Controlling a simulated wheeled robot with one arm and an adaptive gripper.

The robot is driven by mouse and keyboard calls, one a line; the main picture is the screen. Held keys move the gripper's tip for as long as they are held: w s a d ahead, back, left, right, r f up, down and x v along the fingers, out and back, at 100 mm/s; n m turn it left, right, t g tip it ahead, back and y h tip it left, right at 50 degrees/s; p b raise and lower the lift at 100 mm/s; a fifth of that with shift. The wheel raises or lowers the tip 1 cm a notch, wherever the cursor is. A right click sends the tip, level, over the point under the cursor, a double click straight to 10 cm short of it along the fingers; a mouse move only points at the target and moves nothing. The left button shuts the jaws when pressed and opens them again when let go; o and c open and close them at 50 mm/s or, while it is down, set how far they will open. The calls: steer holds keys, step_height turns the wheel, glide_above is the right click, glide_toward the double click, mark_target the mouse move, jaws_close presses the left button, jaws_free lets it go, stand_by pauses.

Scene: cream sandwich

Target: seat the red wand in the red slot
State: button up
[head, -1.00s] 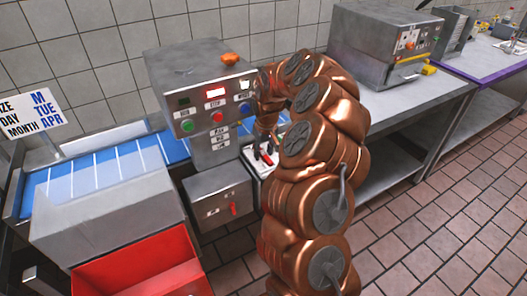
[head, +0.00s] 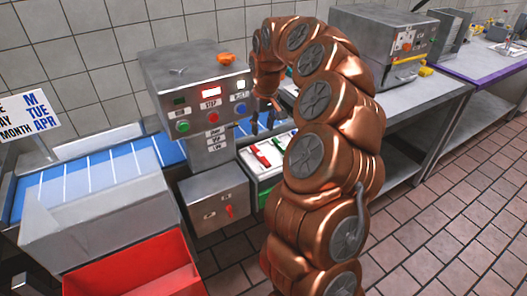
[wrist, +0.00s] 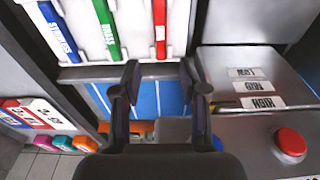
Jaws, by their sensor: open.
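The red wand (wrist: 160,28) lies in a white rack (wrist: 133,40) at the top of the wrist view, right of a green wand (wrist: 106,26) and a blue wand (wrist: 59,32). In the head view, a red piece (head: 261,156) shows on the white rack. My gripper (wrist: 159,80) is open and empty, its fingers apart below the red wand's lower end in the wrist view. In the head view my gripper (head: 263,125) hangs above the rack, clear of it. The red slot cannot be told apart from the wand lying there.
The blue conveyor belt (head: 85,177) runs behind the rack. A grey control box (head: 200,85) with coloured buttons stands left of my gripper. A red button (wrist: 290,141) is at right in the wrist view. A red bin (head: 130,270) sits at the front left.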

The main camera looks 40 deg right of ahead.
steer(key=s+a+r+n, duration=0.1)
steer(key=s+a+r, duration=0.2)
steer(key=s+a, duration=0.45)
steer(key=s+a+r+n, duration=0.2)
steer(key=s+a, duration=0.3)
steer(key=a, duration=0.6)
steer(key=s+a+f+m+g, duration=0.1)
steer(key=s+a+f, duration=0.1)
steer(key=s, duration=1)
steer(key=s+a+f+m+g, duration=0.1)
steer(key=s+a+f+g, duration=0.1)
steer(key=s, duration=1)
steer(key=shift+a+f, duration=0.55)
steer(key=shift+a, duration=0.2)
